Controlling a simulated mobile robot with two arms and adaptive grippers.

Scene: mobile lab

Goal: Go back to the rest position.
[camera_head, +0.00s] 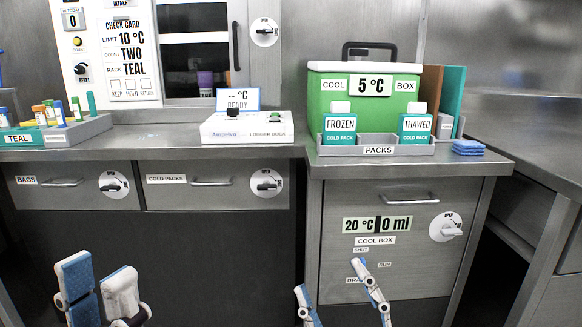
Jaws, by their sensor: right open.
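My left gripper (99,284) shows at the bottom left, in front of the dark cabinet and below the counter. Its two fingers stand upright close together, and from this angle I cannot tell whether they are open or shut; I see nothing held. My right gripper (330,278) is at the bottom centre, in front of the lower right cabinet. Its fingers are spread apart and open, with nothing between them. Both wrists are cut off by the lower edge of the view.
A green cool box (385,103) stands on the counter behind a packs tray (348,151) with two cold packs. A logger dock (246,128) and teal rack (21,139) stand left. Drawers (62,181) below look shut. A side counter (541,140) runs along the right.

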